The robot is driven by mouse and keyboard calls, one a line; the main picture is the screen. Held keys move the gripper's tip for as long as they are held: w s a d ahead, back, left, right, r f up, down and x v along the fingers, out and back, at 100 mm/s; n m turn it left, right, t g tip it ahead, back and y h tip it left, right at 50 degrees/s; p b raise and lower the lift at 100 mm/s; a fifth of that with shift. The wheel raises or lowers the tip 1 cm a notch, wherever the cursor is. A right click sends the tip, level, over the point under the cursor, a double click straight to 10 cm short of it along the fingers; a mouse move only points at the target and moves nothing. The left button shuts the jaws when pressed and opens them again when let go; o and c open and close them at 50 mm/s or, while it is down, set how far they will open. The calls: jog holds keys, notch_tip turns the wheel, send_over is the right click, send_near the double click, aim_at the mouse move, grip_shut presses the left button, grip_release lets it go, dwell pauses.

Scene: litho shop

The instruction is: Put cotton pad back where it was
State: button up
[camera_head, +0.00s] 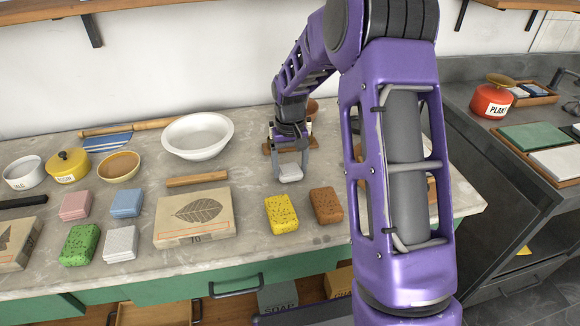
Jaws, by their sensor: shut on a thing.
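My gripper (290,170) is at the far middle of the worktop, pointing down, with its two fingers shut on a small pale grey-white pad, which looks like the cotton pad (291,176). The pad is at or just above the worktop; I cannot tell whether it touches. It is in front of a wooden rack or tray (268,149) that my wrist partly hides. Bare worktop lies just in front of the pad.
A yellow sponge (281,215) and a brown sponge (326,205) lie nearer. A wooden bar (197,179), white bowl (198,136) and leaf-print stone (195,217) are to the left. Pink (76,205), blue (126,203), green (79,244) and white (120,243) blocks sit further left. My arm hides the right side.

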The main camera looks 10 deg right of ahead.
aim_at(290, 169)
jog(key=shift+f, duration=0.1)
jog(key=o, duration=1)
notch_tip(290, 169, up, 12)
jog(key=shift+r+p, duration=0.15)
jog(key=shift+p, duration=0.5)
